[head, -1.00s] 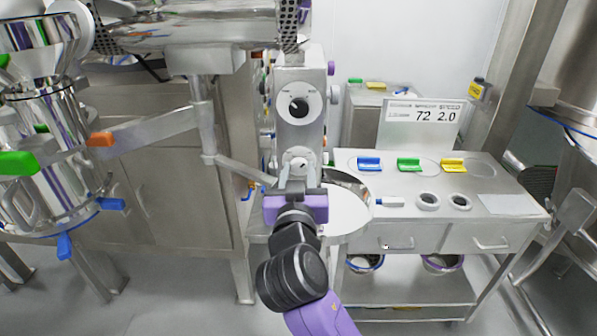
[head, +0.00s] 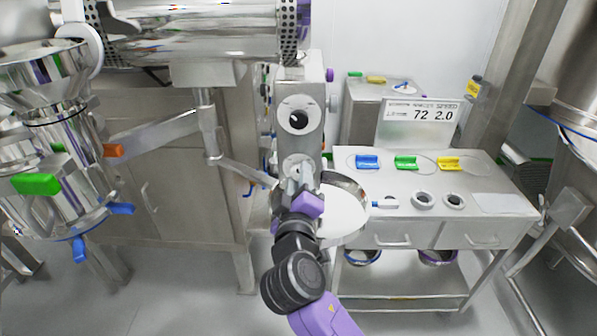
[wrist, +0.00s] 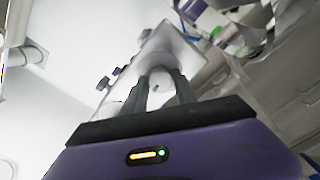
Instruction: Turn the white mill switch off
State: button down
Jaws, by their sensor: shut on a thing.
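The white mill switch (head: 296,165) is a small round knob low on the front of the grey mill housing (head: 298,84). My gripper (head: 299,178) reaches up to it from below and partly hides it in the head view. In the wrist view, the two grey fingers of my gripper (wrist: 160,84) are closed on the white switch (wrist: 159,60), one on each side. The gripper is rolled, so the housing looks tilted in the wrist view. The switch's pointer or markings cannot be made out.
A dial with a black centre (head: 298,117) sits above the switch. A round steel pan (head: 343,212) lies just right of my gripper. A steel cart (head: 490,205) with coloured clips and rings stands at right. Steel pipework (head: 235,172) is close at left.

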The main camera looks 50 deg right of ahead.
jog(key=n+p, duration=0.3)
jog(key=n, duration=0.1)
jog(key=shift+r+n, duration=0.1)
jog(key=shift+n, duration=0.2)
jog(key=shift+n+p, duration=1)
jog(key=shift+n, duration=0.4)
jog(key=shift+f, duration=0.2)
jog(key=c, duration=1)
grip_release()
jog(key=shift+o, duration=0.2)
jog(key=shift+a, duration=0.1)
jog(key=b+v, duration=0.2)
jog(key=v, duration=0.5)
jog(key=shift+s+a, duration=0.25)
jog(key=shift+a, duration=0.05)
